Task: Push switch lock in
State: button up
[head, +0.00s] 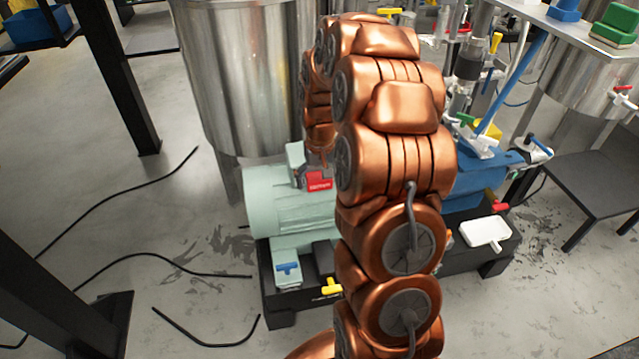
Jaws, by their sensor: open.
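I cannot tell for certain which part is the switch lock. A small red block with pale lettering (319,183) sits by the right end of the pale green motor (288,207). A pale box with a blue T-shaped handle (288,268) is on the front of the black skid, and a yellow handle (331,287) is to its right. My copper arm curves over from the front. My gripper (317,165) is open, small and mostly hidden at the arm's far end, just above the red block. Whether it touches the block is unclear.
A large steel tank (240,75) stands behind the motor. The black skid base (285,318) carries blue pump parts (480,180) and a white tray (487,233) at right. Black cables (165,272) lie on the floor at left. A dark table (585,180) stands at right.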

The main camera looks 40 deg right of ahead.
jog(key=shift+f, duration=0.3)
jog(key=shift+c, duration=0.2)
